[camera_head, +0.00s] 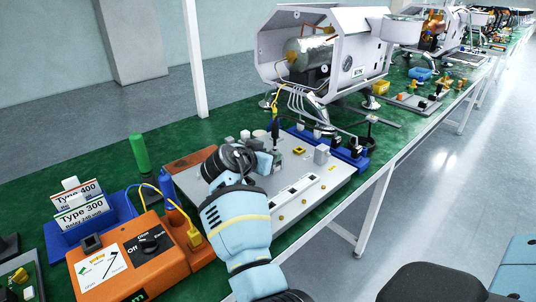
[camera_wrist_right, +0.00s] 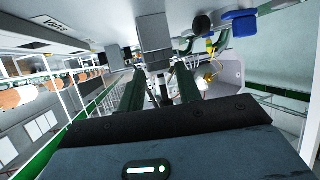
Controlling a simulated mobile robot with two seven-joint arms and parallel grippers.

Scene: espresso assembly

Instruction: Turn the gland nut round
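My right arm reaches over the pale assembly board (camera_head: 320,185) in the head view. Its hand is near a dark upright fitting (camera_head: 276,131) with a yellow cable at its top; this may be the gland, but the nut cannot be told apart. In the right wrist view my right gripper (camera_wrist_right: 160,72) has its two green fingers apart. A grey block (camera_wrist_right: 154,33) shows beyond the tips, and a slim dark part (camera_wrist_right: 165,92) shows between the fingers. Contact with either cannot be made out. My left gripper is not in view.
An orange switch box (camera_head: 130,262) stands at the lower left, beside a blue holder of relay cards (camera_head: 88,220). A green cylinder (camera_head: 139,153) stands behind. The white-cased espresso machine (camera_head: 330,55) is beyond the board.

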